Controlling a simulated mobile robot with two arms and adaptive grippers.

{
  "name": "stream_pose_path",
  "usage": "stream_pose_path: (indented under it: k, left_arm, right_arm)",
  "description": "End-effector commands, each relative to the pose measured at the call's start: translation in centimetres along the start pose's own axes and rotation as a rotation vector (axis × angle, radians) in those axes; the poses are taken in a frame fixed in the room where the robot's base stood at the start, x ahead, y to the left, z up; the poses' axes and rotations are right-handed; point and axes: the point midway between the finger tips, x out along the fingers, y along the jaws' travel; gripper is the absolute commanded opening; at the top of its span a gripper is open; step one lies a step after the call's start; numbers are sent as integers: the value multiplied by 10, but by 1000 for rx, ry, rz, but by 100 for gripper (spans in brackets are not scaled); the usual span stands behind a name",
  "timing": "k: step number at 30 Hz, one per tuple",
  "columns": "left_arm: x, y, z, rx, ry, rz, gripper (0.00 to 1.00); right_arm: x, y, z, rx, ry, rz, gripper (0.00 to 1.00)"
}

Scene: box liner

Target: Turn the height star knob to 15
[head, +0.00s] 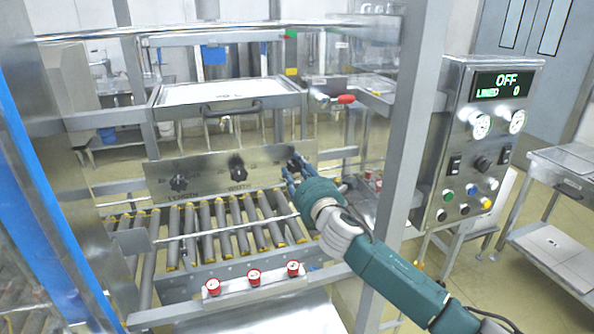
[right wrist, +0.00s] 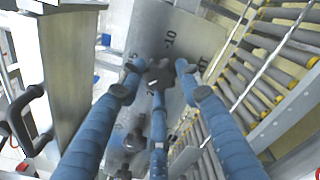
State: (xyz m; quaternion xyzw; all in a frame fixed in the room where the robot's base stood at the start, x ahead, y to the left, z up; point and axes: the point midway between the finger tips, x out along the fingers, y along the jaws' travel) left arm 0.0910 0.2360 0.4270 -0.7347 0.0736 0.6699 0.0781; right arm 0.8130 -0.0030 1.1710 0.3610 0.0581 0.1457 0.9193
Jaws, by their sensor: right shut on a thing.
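A grey panel (head: 215,165) carries a row of black star knobs with number scales. The left knob (head: 179,183) is above the word LENGTH and the middle knob (head: 238,173) is above WIDTH. The height star knob (head: 295,162) is at the panel's right end, partly hidden by my right gripper (head: 289,175). In the right wrist view, the blue fingers of my right gripper (right wrist: 160,82) are closed around the dark height star knob (right wrist: 160,73). A 10 shows on the panel above it; the pointer's exact reading is unclear. My left gripper is not in view.
A roller conveyor (head: 220,225) lies below the panel, with red buttons (head: 254,275) on its front rail.

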Motion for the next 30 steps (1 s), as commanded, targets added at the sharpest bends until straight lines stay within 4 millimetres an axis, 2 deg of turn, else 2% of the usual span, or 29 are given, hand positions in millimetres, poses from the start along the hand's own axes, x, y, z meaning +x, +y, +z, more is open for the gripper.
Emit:
stream_pose_path:
  k: [1,18,30]
  left_arm:
    - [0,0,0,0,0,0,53]
    - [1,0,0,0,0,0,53]
    - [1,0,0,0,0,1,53]
  right_arm:
    - [0,1,5,48,-7,0,8]
    - [1,0,5,566,-7,3,8]
    - [0,-1,5,777,-7,3,8]
